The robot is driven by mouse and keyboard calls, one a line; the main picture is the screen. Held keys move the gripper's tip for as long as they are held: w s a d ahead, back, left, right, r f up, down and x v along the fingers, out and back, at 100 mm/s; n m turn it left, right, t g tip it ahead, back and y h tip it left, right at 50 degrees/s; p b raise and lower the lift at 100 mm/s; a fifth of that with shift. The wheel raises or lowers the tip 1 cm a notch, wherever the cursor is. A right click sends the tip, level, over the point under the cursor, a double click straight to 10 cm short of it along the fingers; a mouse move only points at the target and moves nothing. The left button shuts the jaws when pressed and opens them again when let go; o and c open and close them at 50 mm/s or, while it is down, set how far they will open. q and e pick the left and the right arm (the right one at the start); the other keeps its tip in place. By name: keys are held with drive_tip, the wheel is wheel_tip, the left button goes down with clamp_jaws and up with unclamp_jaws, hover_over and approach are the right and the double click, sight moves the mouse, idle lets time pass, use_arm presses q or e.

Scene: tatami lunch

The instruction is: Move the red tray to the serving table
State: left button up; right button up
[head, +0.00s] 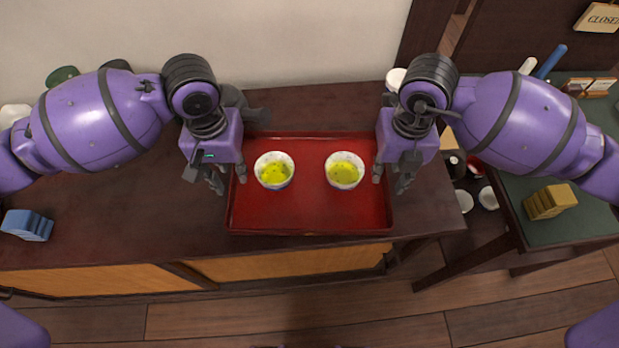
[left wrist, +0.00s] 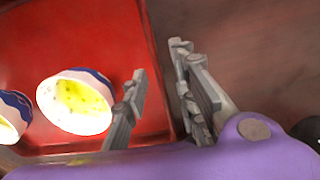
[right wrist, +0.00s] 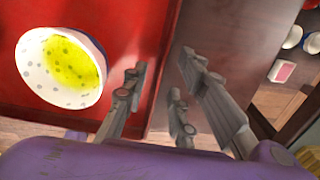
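The red tray (head: 310,212) lies flat on the dark wooden counter. Two white cups with yellow-green contents stand on it, a left cup (head: 274,171) and a right cup (head: 344,170). My left gripper (head: 217,178) is open at the tray's left edge. In the left wrist view its fingers (left wrist: 162,98) straddle the rim, one over the tray and one outside. My right gripper (head: 392,178) is open at the right edge, and its fingers (right wrist: 160,100) straddle that rim the same way. Whether any finger touches the tray cannot be told.
A green-topped table (head: 540,228) stands at the right, with a yellow block (head: 550,201) on it; I cannot tell whether it is the serving table. A blue block (head: 27,225) lies at the counter's left. A wall rises behind. Small bowls (head: 488,198) sit low between counter and table.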

use_arm(q)
drive_tip(key=shift+f, duration=0.3)
use_arm(e)
drive_tip(key=shift+f, duration=0.3)
use_arm(q)
clamp_jaws()
use_arm(e)
clamp_jaws()
